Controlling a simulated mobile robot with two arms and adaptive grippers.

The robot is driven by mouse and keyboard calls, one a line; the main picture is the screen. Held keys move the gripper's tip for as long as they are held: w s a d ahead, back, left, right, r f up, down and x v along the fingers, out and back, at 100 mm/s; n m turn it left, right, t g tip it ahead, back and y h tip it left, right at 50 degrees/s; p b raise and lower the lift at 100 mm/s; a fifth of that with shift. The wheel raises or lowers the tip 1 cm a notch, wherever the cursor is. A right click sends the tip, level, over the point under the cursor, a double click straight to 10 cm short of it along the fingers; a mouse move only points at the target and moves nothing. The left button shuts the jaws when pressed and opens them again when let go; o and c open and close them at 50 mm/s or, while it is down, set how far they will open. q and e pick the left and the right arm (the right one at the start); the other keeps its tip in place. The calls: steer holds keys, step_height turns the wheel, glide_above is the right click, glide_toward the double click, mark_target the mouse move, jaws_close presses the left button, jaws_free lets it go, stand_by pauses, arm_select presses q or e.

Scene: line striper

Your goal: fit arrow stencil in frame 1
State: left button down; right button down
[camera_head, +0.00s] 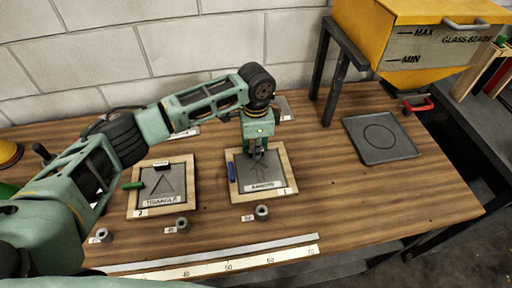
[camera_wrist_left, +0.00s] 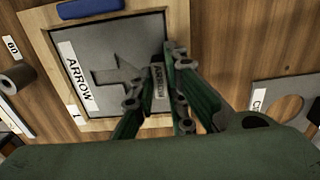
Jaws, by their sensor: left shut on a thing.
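The grey arrow stencil (camera_head: 275,172) lies within the wooden border of frame 1 (camera_head: 292,184), marked with a 1. In the left wrist view the stencil (camera_wrist_left: 90,45) shows its ARROW label and arrow cut-out inside the frame (camera_wrist_left: 178,20). Whether it is fully seated or slightly raised, I cannot tell. My left gripper (camera_head: 257,153) points down over the stencil's far part. In the left wrist view its fingers (camera_wrist_left: 160,65) are shut on the stencil's labelled upright tab. The fingers partly hide the tab and the plate's edge. My right gripper is out of view.
Frame 2 (camera_head: 133,200) holds a triangle stencil (camera_head: 165,190) to the left. A dark plate with a circle (camera_head: 400,150) lies at right, beside the yellow glass-bead hopper (camera_head: 395,40). Small metal cylinders (camera_head: 262,212) and a ruler (camera_head: 215,268) lie in front.

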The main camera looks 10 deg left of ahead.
arm_select(q)
steer(key=c, duration=1.7)
jaws_free()
steer(key=shift+o, duration=0.3)
step_height(320, 180, up, 8)
steer(key=p, duration=0.8)
steer(key=shift+p, duration=0.35)
